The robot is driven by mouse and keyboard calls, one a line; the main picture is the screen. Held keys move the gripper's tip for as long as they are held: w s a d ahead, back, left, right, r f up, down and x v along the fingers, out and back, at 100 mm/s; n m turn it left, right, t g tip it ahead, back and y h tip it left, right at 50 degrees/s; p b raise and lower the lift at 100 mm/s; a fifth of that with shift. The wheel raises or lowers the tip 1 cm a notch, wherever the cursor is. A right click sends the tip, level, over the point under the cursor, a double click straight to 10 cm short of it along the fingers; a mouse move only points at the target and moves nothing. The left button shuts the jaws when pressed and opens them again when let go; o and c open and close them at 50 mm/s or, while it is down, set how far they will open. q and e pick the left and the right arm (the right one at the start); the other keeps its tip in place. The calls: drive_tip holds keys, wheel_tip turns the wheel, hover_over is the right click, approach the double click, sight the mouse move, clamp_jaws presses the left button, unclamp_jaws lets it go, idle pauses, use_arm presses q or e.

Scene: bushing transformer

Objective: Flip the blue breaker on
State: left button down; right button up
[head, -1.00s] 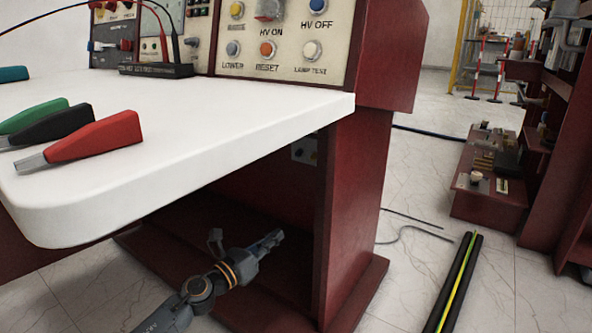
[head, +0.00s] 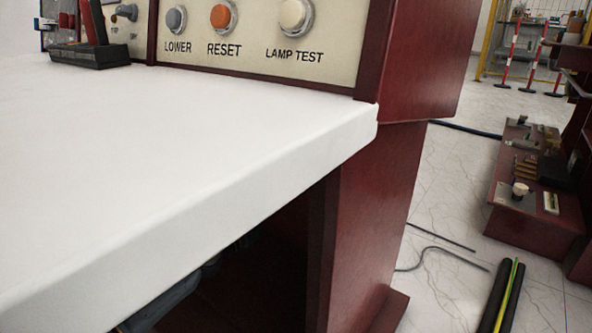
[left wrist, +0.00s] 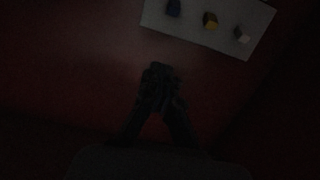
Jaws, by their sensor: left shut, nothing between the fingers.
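The left wrist view is very dark. It shows a pale panel (left wrist: 215,22) on a dark red surface. A blue switch-like part (left wrist: 173,8) sits at the panel's left end, beside a yellow one (left wrist: 210,20) and a white one (left wrist: 242,34). I cannot tell the blue part's position, on or off. My left gripper (left wrist: 160,72) is shut and empty, with its fingertips below and slightly left of the blue part in the picture, apart from it there. In the head view the tabletop hides this gripper and the panel; only part of my arm shows. My right gripper is not in view.
The white tabletop (head: 170,170) overhangs my left arm. A dark red cabinet leg (head: 375,215) stands right of the opening under it. Control buttons, including RESET (head: 222,16), are above the table.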

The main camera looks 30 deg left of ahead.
use_arm(q)
drive_tip(key=shift+s, duration=0.15)
drive_tip(key=w+r+p, duration=0.4)
drive_tip(key=w, duration=0.4)
drive_tip(key=shift+w+d+r, duration=0.15)
drive_tip(key=shift+d+r, duration=0.2)
drive_tip(key=shift+r, duration=0.05)
idle(0.6)
